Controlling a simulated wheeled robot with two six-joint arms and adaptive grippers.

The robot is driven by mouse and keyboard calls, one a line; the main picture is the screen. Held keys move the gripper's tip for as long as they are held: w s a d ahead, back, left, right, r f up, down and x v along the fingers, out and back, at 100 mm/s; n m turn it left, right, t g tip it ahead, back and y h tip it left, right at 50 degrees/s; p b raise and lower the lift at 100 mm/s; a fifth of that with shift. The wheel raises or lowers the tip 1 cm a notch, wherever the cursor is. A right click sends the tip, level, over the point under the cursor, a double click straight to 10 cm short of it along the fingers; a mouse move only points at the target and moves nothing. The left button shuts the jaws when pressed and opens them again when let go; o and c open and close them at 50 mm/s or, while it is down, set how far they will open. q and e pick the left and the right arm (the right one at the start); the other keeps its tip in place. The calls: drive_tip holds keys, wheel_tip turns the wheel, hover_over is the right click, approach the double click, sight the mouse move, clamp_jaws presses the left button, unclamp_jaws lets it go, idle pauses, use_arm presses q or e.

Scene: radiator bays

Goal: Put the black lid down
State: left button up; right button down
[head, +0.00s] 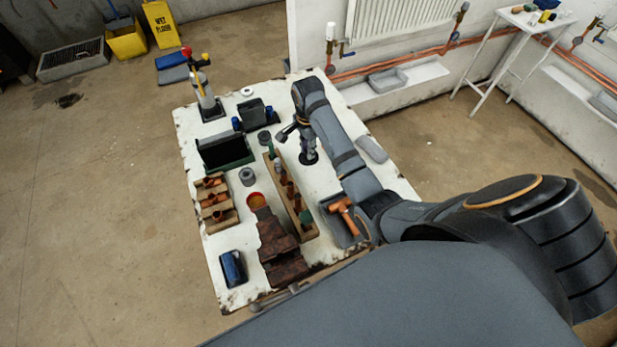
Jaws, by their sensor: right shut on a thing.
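My right gripper (305,146) points down over the middle of the white worktable (345,130). It is shut on the black lid (309,158), a small dark round piece at its fingertips. The lid is low over a bare part of the tabletop, right of the wooden rack (304,231). I cannot tell whether it touches the table. The gripper and wrist hide part of it. My left gripper is not in view.
A grey tray (345,228) with an orange-brown tool (344,212) is nearer me. A grey block (372,149) lies right.

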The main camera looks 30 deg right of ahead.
drive_tip(key=n+b, duration=0.1)
drive_tip(key=n, duration=0.4)
drive_tip(key=n+y+b, duration=0.1)
drive_tip(key=n, duration=0.3)
drive_tip(key=shift+s+f+n+t+b, duration=0.2)
drive_tip(key=shift+n+t+b, duration=0.1)
drive_tip(key=shift+n+b, duration=0.1)
drive_tip(key=n, duration=0.2)
drive_tip(key=n+b, duration=0.1)
drive_tip(key=n, duration=0.1)
drive_tip(key=shift+s+r+n+y, duration=0.15)
drive_tip(key=shift+r+n+y, duration=0.05)
drive_tip(key=shift+n+y, duration=0.2)
drive_tip(key=n, duration=0.1)
drive_tip(key=n+g, duration=0.1)
drive_tip(key=n, duration=0.1)
drive_tip(key=shift+s+r+b, duration=0.15)
drive_tip(key=shift+r+b, duration=0.1)
drive_tip(key=shift+b, duration=0.05)
wheel_tip(320, 180, down, 10)
drive_tip(key=shift+f, duration=0.1)
drive_tip(key=c, duration=1.2)
unclamp_jaws()
